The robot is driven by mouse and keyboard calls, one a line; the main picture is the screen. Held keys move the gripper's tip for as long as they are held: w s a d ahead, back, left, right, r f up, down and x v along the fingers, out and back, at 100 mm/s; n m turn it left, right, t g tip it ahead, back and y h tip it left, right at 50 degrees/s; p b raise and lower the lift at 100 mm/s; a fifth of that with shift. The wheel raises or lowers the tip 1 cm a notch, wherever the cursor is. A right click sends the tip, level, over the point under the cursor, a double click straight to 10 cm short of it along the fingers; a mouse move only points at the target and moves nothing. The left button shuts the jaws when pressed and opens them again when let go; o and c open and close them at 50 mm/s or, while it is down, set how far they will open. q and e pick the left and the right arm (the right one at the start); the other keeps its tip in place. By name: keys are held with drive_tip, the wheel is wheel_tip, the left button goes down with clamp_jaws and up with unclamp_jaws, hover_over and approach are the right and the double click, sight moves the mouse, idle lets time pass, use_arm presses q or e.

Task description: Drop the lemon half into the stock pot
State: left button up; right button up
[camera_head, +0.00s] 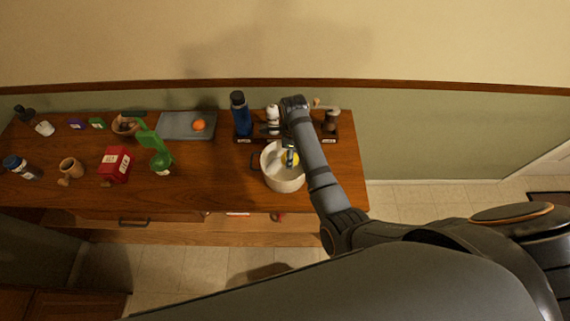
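The stock pot (284,184) is white and open-topped, with a dark handle at its left, near the right end of the wooden counter. My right arm reaches over it from the right. My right gripper (289,155) points down at the pot's mouth and is small and partly hidden by the arm. A yellow patch, which looks like the lemon half (294,159), shows at the fingertips, within the outline of the pot's opening. I cannot tell whether the fingers grip it or it lies apart below them. My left gripper is not in view.
Behind the pot stand a blue bottle (240,114), a white bottle (273,118) and a dark grinder (330,121). A grey board (175,124) carries an orange fruit (198,125). A red box (116,164) and green item (160,158) stand left.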

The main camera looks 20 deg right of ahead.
drive_tip(key=shift+f, duration=0.2)
drive_tip(key=shift+s+a, duration=0.1)
drive_tip(key=shift+s, duration=0.1)
drive_tip(key=shift+s+a+r, duration=0.15)
drive_tip(key=shift+s+r, duration=0.1)
drive_tip(key=shift+s, duration=0.05)
drive_tip(key=o, duration=1.1)
drive_tip(key=shift+o, duration=0.7)
drive_tip(key=shift+w+f, duration=0.1)
drive_tip(key=shift+r, duration=0.3)
wheel_tip(320, 180, up, 7)
drive_tip(key=shift+f, duration=0.1)
